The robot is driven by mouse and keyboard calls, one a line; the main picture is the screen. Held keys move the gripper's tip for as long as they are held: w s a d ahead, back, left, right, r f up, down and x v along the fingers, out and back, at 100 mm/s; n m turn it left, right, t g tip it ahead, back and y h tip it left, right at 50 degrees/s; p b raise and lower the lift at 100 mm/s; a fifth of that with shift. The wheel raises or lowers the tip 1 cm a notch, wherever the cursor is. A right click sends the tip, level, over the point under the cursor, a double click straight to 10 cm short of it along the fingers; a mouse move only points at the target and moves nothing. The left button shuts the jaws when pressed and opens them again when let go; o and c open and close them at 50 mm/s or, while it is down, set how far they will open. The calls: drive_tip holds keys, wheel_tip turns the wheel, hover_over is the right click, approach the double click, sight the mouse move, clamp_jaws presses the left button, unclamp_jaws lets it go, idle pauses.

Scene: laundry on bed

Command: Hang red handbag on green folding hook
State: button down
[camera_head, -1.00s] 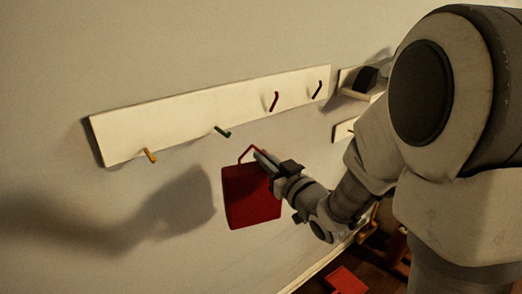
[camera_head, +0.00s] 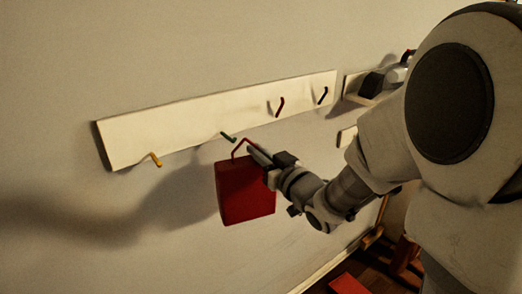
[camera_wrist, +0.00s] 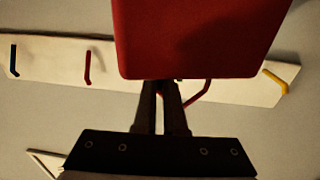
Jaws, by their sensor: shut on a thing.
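The red handbag (camera_head: 245,192) hangs from my gripper (camera_head: 254,153) in the head view, its handle loop held between the fingers. The green folding hook (camera_head: 229,137) sticks out from the white wall rail (camera_head: 200,115), just above and left of the handle's top. The handle looks close to the hook, but I cannot tell whether they touch. In the wrist view the red handbag (camera_wrist: 200,35) fills the upper middle, with my gripper (camera_wrist: 163,85) shut below it. The green hook is hidden there behind the bag.
A yellow hook (camera_head: 155,159) is left on the rail. A red hook (camera_head: 281,106) and a dark hook (camera_head: 323,96) are to the right. A red object (camera_head: 348,284) lies on the floor.

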drive_tip(key=x, duration=0.4)
drive_tip(key=f+p+x, duration=0.1)
drive_tip(key=x, duration=0.2)
drive_tip(key=shift+a, duration=0.25)
drive_tip(key=shift+w+a+f+b, duration=0.2)
drive_tip(key=shift+w+a+b, duration=0.1)
drive_tip(key=shift+b, duration=0.4)
idle(0.7)
